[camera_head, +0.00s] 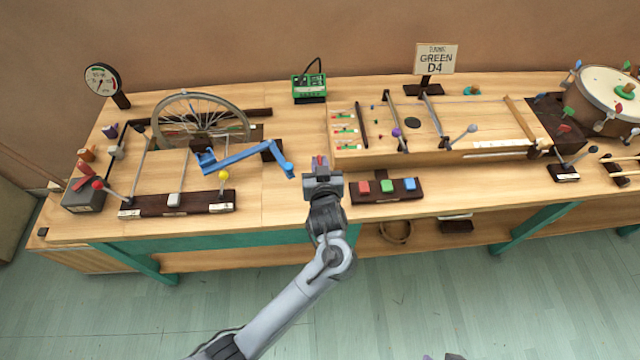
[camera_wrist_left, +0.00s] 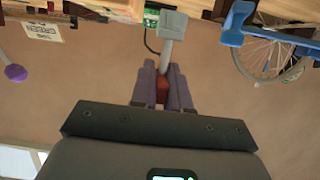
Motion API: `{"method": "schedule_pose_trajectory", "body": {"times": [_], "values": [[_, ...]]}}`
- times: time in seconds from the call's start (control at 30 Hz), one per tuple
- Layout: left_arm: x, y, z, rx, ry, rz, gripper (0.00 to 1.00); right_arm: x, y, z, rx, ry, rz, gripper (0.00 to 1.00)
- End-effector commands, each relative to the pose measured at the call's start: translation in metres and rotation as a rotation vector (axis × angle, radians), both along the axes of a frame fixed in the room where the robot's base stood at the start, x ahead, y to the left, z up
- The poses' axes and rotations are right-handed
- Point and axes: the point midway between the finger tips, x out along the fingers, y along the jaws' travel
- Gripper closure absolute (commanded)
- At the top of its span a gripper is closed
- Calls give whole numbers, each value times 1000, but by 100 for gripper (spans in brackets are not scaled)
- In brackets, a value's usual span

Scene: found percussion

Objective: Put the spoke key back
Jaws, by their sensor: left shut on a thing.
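My left gripper (camera_head: 321,168) is above the front part of the bench, between the blue crank and the colored blocks. In the left wrist view its fingers (camera_wrist_left: 164,90) are shut on a small red part (camera_wrist_left: 163,91). A grey shaft with a flat, square head (camera_wrist_left: 166,24) extends from this red part; I take the whole to be the spoke key. In the head view only a bit of red (camera_head: 320,160) shows at the fingertips. My right gripper is not in view.
Left of the gripper are the blue crank (camera_head: 245,159), a spoked wheel (camera_head: 196,118) and a dark strip with levers (camera_head: 150,205). At right is a dark holder (camera_head: 411,195) with red, green and blue blocks. A green box (camera_head: 309,87) stands at the back.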

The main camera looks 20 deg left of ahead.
Motion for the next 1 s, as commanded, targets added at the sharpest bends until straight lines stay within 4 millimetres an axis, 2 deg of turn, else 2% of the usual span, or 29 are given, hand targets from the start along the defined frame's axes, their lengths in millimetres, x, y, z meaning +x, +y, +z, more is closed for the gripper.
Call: {"method": "schedule_pose_trajectory", "body": {"times": [0.03,0.1,0.3,0.5,0.67,1.0], "values": [[1,0,-6,1,-3,0,100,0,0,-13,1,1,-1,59],[1,1,-8,2,-3,1,100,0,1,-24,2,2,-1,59],[0,1,-14,0,-2,-1,100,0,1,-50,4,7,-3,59],[-1,1,-32,2,1,-1,100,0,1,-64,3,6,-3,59],[-1,1,-45,1,2,-2,100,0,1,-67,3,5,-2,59],[-1,1,-89,1,2,-2,100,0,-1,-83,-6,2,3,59]]}}
